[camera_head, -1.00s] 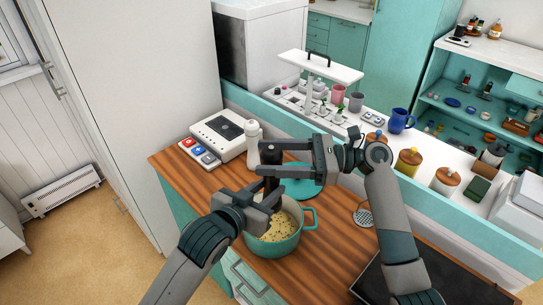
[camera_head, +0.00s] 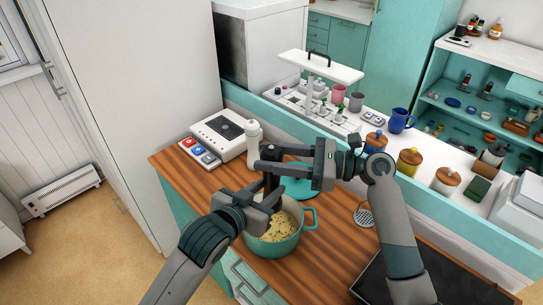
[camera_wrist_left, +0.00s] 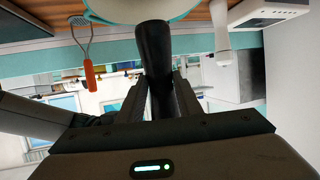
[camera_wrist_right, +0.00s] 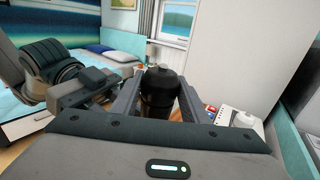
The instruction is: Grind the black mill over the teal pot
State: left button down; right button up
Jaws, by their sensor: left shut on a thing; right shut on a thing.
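The black mill (camera_head: 270,183) stands roughly upright above the teal pot (camera_head: 287,246), held between my two grippers. It also shows in the left wrist view (camera_wrist_left: 155,62) and the right wrist view (camera_wrist_right: 160,88). My left gripper (camera_head: 268,203) is shut on its lower part, just over the pot's rim. My right gripper (camera_head: 268,162) is shut on its top part. The pot stands on the wooden worktop and holds pale yellowish food with dark specks. The grippers partly hide the mill and the far side of the pot.
A teal lid (camera_head: 300,187) lies behind the pot. A white mill (camera_head: 254,138) stands beside a white appliance (camera_head: 222,134) with coloured buttons at its left. Jars and a blue jug (camera_head: 400,120) stand on the ledge behind.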

jog(key=m+t+h, duration=0.1)
jog(key=m+t, duration=0.1)
jog(key=t, duration=0.1)
jog(key=m+t+h, duration=0.2)
jog(key=m+t, duration=0.1)
jog(key=t, duration=0.1)
jog(key=shift+s+a+t, duration=0.1)
jog(key=shift+t, duration=0.2)
jog(key=shift+r+m+t+h, duration=0.1)
jog(key=shift+m+t+h, duration=1)
jog(key=shift+t+h, duration=0.3)
jog(key=shift+h, duration=0.1)
jog(key=o, duration=1)
jog(key=shift+o, duration=0.2)
jog(key=v, duration=1.2)
